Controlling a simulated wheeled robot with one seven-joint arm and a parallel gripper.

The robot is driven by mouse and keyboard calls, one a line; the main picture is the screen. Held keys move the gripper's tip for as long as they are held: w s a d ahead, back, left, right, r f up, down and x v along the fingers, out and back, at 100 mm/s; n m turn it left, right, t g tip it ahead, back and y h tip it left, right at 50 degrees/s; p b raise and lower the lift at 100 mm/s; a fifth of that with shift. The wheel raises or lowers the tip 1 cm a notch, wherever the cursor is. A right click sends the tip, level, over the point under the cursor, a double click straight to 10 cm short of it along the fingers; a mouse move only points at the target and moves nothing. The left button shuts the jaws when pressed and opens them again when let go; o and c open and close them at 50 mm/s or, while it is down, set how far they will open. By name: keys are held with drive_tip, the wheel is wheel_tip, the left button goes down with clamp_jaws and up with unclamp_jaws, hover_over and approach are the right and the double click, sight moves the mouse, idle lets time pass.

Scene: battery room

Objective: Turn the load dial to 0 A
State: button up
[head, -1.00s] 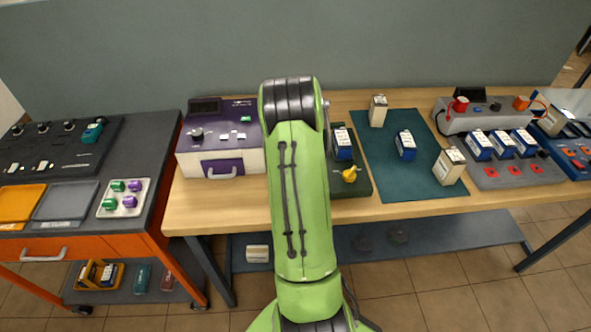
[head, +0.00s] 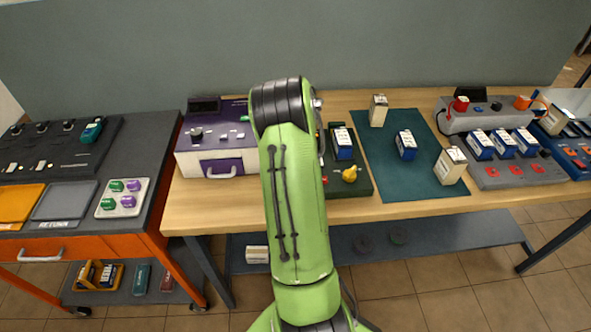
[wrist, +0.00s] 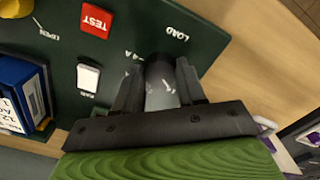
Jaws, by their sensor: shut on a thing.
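The dark green load tester (head: 357,188) stands on the wooden bench, partly behind my arm in the head view. In the wrist view its panel (wrist: 130,30) carries a LOAD label, and my gripper (wrist: 159,82) is at the dark load dial (wrist: 158,68) beside that label. The fingers are shut on the dial, one on each side. Small scale marks show left of the dial, but its pointer and reading cannot be made out. In the head view my arm hides the dial and gripper.
A red TEST button (wrist: 96,18), a white switch (wrist: 88,78) and a yellow knob (wrist: 14,6) are near the dial. A blue battery (wrist: 20,95) sits in the tester. The purple-and-white unit (head: 217,155) stands left of my arm.

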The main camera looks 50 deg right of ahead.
drive_tip(key=n+b, duration=0.1)
drive_tip(key=n, duration=0.5)
drive_tip(key=shift+r, duration=0.1)
drive_tip(key=shift+n, duration=0.3)
idle(0.3)
drive_tip(key=o, duration=1.1)
drive_tip(key=shift+c, duration=0.2)
wheel_tip(320, 180, up, 16)
drive_tip(key=p, duration=0.3)
drive_tip(key=shift+f, duration=0.2)
